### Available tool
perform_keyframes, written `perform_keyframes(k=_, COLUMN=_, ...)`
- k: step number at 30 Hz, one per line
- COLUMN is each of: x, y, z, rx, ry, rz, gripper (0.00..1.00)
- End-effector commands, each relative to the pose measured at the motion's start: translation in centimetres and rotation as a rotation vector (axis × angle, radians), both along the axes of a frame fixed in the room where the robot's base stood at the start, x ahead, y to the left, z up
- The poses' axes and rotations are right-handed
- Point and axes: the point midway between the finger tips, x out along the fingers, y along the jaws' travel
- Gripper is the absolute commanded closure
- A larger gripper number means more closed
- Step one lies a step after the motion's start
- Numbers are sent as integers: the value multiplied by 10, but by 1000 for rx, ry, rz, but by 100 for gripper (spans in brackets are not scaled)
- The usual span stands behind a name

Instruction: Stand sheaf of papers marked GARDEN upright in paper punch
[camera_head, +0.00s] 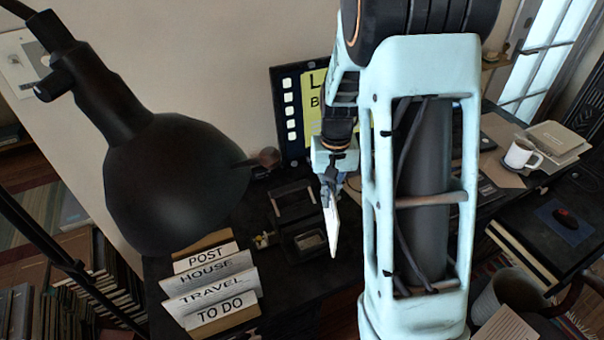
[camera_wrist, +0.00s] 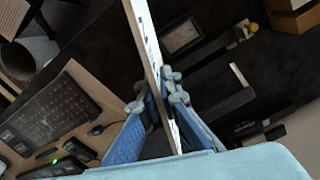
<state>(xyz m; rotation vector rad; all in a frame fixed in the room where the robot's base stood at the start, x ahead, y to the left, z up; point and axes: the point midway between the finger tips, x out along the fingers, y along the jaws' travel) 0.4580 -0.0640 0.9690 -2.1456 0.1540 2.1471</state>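My gripper (camera_head: 330,180) is shut on a thin white sheaf of papers (camera_head: 331,222), which hangs below the fingers, nearly edge-on and slightly tilted. In the wrist view the sheaf (camera_wrist: 150,55) stands between the blue fingers (camera_wrist: 166,130), with dark marks along it; I cannot read GARDEN. A black device that looks like the paper punch (camera_head: 291,203) stands on the dark desk just left of the sheaf in the head view. It also shows right of the sheaf in the wrist view (camera_wrist: 222,97). The sheaf appears apart from it.
Cards marked POST, HOUSE, TRAVEL and TO DO (camera_head: 212,283) stand at the front left. A black lamp (camera_head: 175,185) hangs over the left side. A monitor (camera_head: 291,110) stands behind. A white mug (camera_head: 521,154) is at the right. My arm hides much of the desk's middle.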

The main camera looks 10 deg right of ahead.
Motion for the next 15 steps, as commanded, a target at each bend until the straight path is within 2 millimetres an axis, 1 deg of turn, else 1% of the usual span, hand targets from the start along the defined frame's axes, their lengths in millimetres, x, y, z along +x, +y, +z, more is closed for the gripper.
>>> perform_keyframes(k=15, x=28, y=39, z=18, rx=0, ry=-1, rz=-750, gripper=100)
